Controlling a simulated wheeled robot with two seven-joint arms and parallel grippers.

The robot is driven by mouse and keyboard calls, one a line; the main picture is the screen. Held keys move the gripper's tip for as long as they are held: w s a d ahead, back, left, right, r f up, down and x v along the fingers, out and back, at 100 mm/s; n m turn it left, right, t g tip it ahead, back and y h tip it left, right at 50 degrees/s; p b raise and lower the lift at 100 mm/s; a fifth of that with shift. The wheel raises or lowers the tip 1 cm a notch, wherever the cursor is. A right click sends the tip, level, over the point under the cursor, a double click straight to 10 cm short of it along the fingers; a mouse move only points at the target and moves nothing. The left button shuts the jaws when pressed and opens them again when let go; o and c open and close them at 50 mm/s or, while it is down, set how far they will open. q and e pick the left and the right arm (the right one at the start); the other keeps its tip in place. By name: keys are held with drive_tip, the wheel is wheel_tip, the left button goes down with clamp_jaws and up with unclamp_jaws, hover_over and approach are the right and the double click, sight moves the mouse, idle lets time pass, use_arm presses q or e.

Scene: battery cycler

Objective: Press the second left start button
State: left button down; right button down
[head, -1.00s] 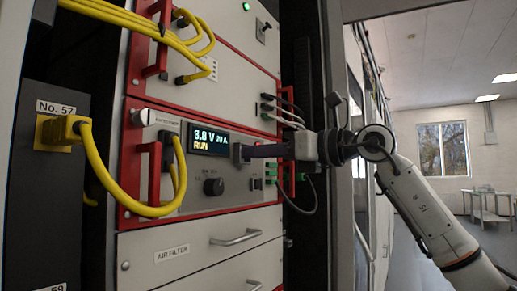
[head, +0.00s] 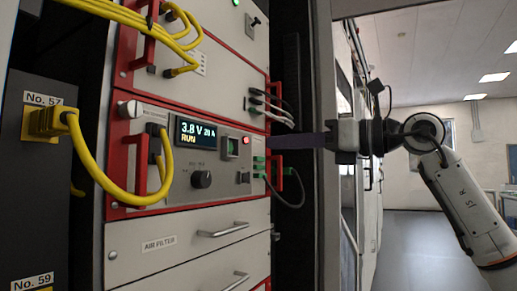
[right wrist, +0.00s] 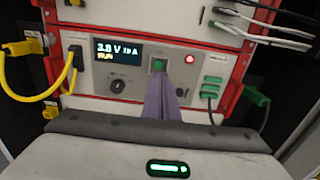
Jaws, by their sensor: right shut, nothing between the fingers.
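To the right of the display is a green start button (head: 231,147), which also shows in the right wrist view (right wrist: 158,65). A red lit lamp (head: 245,140) sits to its right. My right gripper (head: 273,143) is shut and empty, its long fingers pointing left at the panel. In the head view its tips are to the right of the green button and apart from it. In the right wrist view the tips (right wrist: 160,78) appear just below the button. My left gripper is not in view.
Yellow cables (head: 95,165) loop in front of the panel's left side. Red handles (head: 141,165) stick out from the panel. Black and white cables (head: 275,110) hang at its right edge. Drawers (head: 215,231) lie below. Open floor (head: 415,240) lies at the right.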

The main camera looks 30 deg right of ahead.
drive_tip(key=v, duration=0.4)
drive_tip(key=shift+r, duration=0.1)
idle(0.6)
drive_tip(key=shift+s, duration=0.1)
